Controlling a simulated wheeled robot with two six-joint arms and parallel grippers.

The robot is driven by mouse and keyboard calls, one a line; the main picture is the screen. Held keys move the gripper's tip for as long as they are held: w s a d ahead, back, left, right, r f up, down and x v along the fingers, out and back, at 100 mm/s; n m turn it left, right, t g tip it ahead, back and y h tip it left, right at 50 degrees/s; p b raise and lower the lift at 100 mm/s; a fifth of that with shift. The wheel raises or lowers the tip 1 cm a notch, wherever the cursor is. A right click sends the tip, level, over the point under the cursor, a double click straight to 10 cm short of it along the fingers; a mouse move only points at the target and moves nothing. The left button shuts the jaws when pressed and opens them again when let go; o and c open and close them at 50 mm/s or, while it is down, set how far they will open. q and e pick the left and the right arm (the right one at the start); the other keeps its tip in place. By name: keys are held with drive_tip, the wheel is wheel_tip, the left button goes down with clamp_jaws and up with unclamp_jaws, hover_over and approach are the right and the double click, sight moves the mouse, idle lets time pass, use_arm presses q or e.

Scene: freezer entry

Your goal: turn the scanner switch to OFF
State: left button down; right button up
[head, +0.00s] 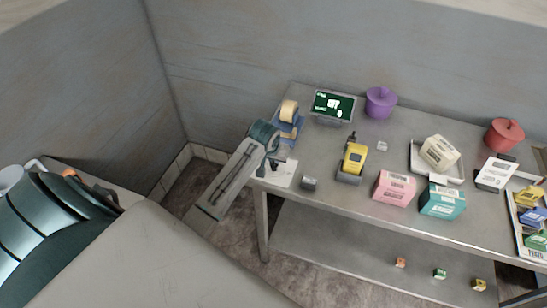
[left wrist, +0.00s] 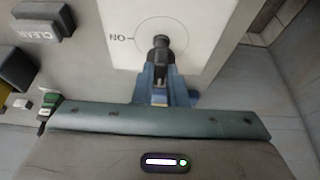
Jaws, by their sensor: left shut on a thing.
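The scanner switch is a small dark knob (left wrist: 160,45) on a white plate (left wrist: 205,25) with a printed ring in the left wrist view. "ON" is printed on the plate left of the ring, upside down. My left gripper (left wrist: 160,78) has its blue fingers closed around the knob's lower part; the knob's top shows beyond them. In the head view the white plate (head: 279,179) lies at the table's left end, with my left gripper (head: 275,161) over it and hiding the knob. An OFF mark is not visible. My right gripper is not in view.
A tape dispenser (head: 287,116) and a screen (head: 333,105) stand behind. Pink (head: 394,188) and teal (head: 442,200) boxes sit near the front edge. The wall is close behind.

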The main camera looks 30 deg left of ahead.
use_arm(q)
drive_tip(key=shift+w+r, duration=0.1)
drive_tip(key=shift+r, duration=0.05)
drive_tip(key=c, duration=1.5)
unclamp_jaws()
drive_tip(key=shift+o, duration=0.2)
drive_tip(key=b+v, duration=0.3)
drive_tip(key=v, duration=0.7)
drive_tip(key=shift+s+r, duration=0.25)
